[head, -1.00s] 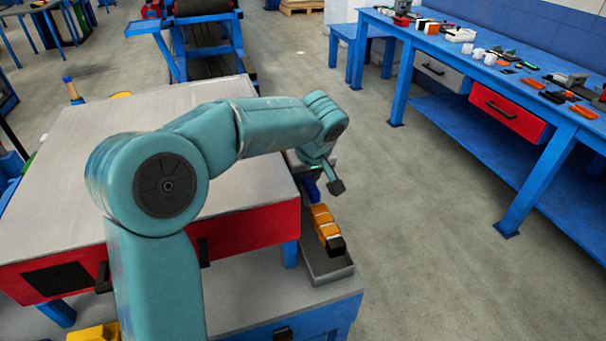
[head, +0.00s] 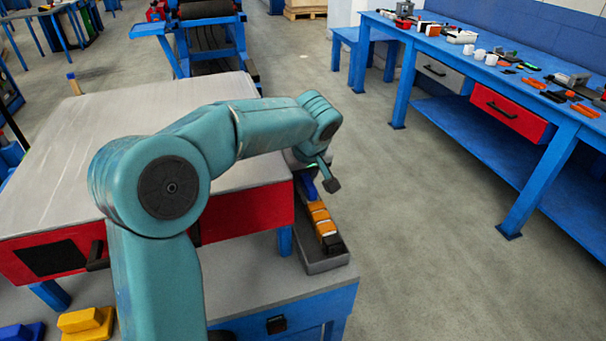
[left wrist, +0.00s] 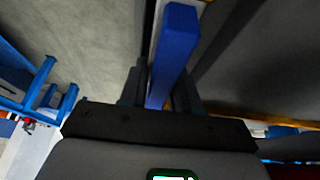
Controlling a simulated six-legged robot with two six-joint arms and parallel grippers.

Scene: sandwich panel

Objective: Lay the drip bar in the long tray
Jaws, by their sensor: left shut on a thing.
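The drip bar appears to be the blue bar (left wrist: 175,50) between my left gripper's fingers (left wrist: 160,90) in the left wrist view. My left gripper (head: 312,175) is shut on it. In the head view a short blue piece of the bar (head: 310,188) shows under the gripper, close to the far end of the tray. The long grey tray (head: 325,265) lies on the bench at the right, its near end visible. Its far part is hidden by the blocks, gripper and arm. I cannot tell whether the bar touches the tray. My right gripper is out of view.
Several orange blocks (head: 319,215) and a black block (head: 333,243) sit in a row at the tray. A raised panel with a red front (head: 245,215) stands left of it. Yellow blocks (head: 85,320) lie at lower left. Open floor lies to the right.

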